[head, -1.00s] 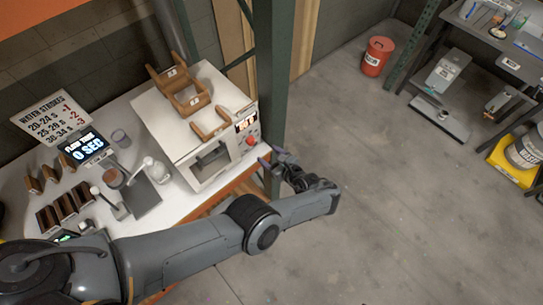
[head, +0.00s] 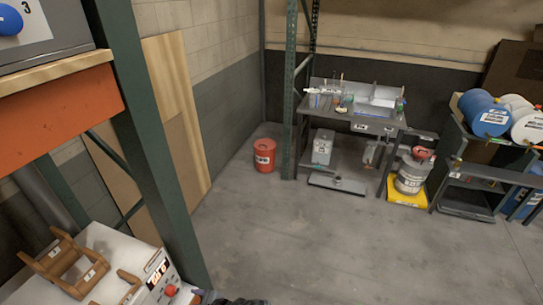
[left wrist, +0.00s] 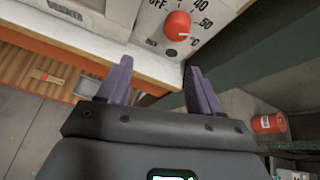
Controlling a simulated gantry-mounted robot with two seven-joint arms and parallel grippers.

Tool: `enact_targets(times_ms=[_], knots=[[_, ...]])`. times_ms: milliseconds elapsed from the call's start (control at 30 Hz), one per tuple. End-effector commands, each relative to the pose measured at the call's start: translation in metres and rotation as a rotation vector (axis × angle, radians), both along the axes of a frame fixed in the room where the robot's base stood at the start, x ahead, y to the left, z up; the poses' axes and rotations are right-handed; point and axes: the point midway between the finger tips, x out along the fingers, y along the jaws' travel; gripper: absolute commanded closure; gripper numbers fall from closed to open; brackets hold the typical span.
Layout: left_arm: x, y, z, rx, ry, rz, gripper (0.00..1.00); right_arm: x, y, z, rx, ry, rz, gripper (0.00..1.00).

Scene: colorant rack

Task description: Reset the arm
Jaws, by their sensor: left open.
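In the left wrist view my left gripper (left wrist: 158,72) is open, with two purple fingers apart and nothing between them. Past the fingertips is the white machine front with a red temperature dial (left wrist: 177,25). I cannot tell whether the fingers touch it. In the head view only a dark bit of my left arm shows at the bottom edge. The white machine (head: 105,243) with wooden holders (head: 68,262) on top stands at the lower left. My right gripper is in neither view.
A green rack post (head: 160,150) rises beside the machine. A red bin (head: 264,156) stands by the far wall. The middle floor is clear.

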Motion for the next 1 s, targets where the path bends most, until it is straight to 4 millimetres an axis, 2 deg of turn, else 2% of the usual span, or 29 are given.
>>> enact_targets(times_ms=[33, 200, 300, 467, 667, 767, 867, 1000], knots=[[-0.004, 0.012, -0.009, -0.06, -0.071, 0.051, 0.35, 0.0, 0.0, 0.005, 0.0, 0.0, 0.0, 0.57], [-0.008, 0.041, -0.039, -0.327, -0.374, 0.235, 0.35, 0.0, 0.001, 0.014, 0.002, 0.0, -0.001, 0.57], [-0.01, 0.051, -0.044, -0.462, -0.513, 0.318, 0.35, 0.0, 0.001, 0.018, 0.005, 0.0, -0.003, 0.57], [-0.016, 0.059, -0.041, -0.657, -0.68, 0.427, 0.35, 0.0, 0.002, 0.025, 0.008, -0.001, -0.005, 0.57], [-0.033, 0.055, -0.02, -0.883, -0.814, 0.549, 0.35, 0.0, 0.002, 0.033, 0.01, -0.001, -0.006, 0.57], [-0.049, 0.046, 0.0, -1.004, -0.852, 0.615, 0.35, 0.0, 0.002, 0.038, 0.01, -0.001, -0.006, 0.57], [-0.075, 0.029, 0.029, -1.129, -0.861, 0.696, 0.35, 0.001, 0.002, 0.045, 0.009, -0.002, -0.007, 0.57], [-0.124, -0.004, 0.075, -1.256, -0.821, 0.817, 0.35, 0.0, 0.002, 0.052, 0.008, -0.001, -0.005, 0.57]])
